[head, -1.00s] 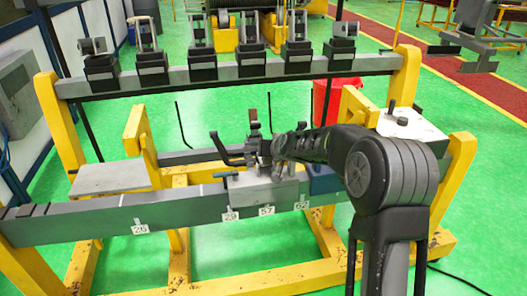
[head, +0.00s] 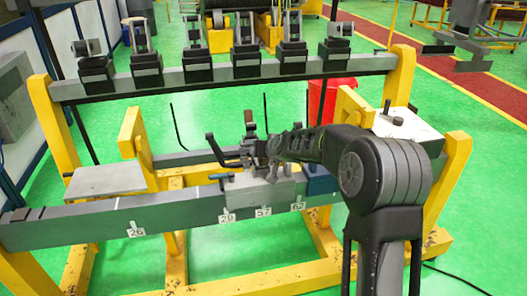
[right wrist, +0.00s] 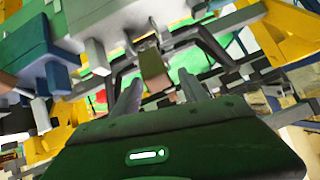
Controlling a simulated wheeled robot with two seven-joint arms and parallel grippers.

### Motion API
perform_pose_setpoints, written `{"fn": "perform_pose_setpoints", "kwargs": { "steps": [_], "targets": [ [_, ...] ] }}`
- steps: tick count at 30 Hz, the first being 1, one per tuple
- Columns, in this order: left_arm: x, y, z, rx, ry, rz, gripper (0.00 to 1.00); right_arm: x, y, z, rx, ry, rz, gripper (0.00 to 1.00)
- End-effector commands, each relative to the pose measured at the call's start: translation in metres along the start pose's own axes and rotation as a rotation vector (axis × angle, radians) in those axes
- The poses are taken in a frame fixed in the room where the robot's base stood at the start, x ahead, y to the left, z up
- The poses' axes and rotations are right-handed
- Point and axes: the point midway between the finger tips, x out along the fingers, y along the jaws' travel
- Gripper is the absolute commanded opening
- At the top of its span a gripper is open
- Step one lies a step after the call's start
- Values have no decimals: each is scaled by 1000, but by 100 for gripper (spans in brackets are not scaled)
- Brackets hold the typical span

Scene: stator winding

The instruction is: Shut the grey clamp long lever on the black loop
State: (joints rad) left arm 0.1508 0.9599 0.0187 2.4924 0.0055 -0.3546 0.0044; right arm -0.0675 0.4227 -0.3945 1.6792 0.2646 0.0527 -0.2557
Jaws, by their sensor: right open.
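The grey clamp (head: 260,190) sits on the long grey beam, right of the middle of the head view. A dark angled lever (head: 215,150) rises from its left side, and a short teal-tipped handle (head: 219,176) points left below it. My right gripper (head: 268,148) is over the clamp's top and right side, and my forearm hides part of it. In the right wrist view the two fingers (right wrist: 158,95) are apart, with a brownish block (right wrist: 153,68) beyond the gap. Dark bars (right wrist: 213,47) cross there; I cannot tell which is the black loop. My left gripper is out of view.
A blue block (head: 320,182) stands on the beam just right of the clamp. A rear rail (head: 190,77) carries several black holders. A white plate (head: 105,181) is at left, and a red bin (head: 328,95) stands behind. Yellow frame posts (head: 447,185) flank the beam.

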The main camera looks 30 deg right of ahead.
Motion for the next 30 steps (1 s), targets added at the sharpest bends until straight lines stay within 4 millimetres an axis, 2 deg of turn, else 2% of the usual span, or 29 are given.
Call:
{"fn": "perform_pose_setpoints", "kwargs": {
  "steps": [5, 12, 15, 19, 30],
  "targets": [
    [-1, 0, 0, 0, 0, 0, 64, -17, -2, -2, -2, 2, -2, 51],
    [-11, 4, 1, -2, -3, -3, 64, -58, -3, -3, 0, 2, -5, 51],
    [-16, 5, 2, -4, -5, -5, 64, -70, -3, -3, -2, 1, -4, 51],
    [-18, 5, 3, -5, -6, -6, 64, -77, -1, -1, 0, 1, -2, 51],
    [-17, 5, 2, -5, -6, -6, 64, -76, -1, 0, 0, 1, -2, 51]
  ]
}}
